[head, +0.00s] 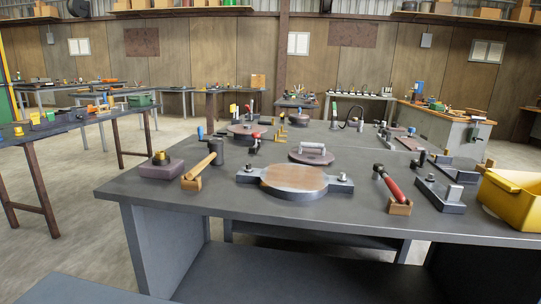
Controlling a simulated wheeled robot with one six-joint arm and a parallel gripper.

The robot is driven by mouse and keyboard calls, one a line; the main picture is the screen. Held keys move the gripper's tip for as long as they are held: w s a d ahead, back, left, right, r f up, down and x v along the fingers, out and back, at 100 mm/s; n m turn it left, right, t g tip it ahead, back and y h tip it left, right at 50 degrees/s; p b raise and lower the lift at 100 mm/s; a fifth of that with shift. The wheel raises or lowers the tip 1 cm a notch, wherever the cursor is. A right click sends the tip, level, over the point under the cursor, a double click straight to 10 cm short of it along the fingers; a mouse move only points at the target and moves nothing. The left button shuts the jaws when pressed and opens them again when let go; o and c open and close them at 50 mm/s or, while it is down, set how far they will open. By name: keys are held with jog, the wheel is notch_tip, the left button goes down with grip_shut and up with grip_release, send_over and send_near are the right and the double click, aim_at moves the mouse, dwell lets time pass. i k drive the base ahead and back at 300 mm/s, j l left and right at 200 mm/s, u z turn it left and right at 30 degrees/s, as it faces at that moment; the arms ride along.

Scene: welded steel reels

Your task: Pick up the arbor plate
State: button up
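No part is labelled, so I cannot tell for certain which one is the arbor plate. A round, dark reddish plate with a pale raised handle (312,154) lies flat on the grey steel table (215,200). In front of it, near the table's front edge, is a round brown-topped disc (293,177) in a grey steel holder with an ear and a bolt on each side. Farther back left, another round reddish plate (247,131) carries small clamps. My gripper is not in view.
Left of the holder are a purplish block with a brass piece (161,166) and a wooden-handled mallet (200,167). To the right are a red-handled hammer (390,185), a steel bracket (442,194) and a yellow bin (513,196). The table's front left corner is clear.

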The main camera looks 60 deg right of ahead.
aim_at(309, 153)
jog(key=z, duration=2)
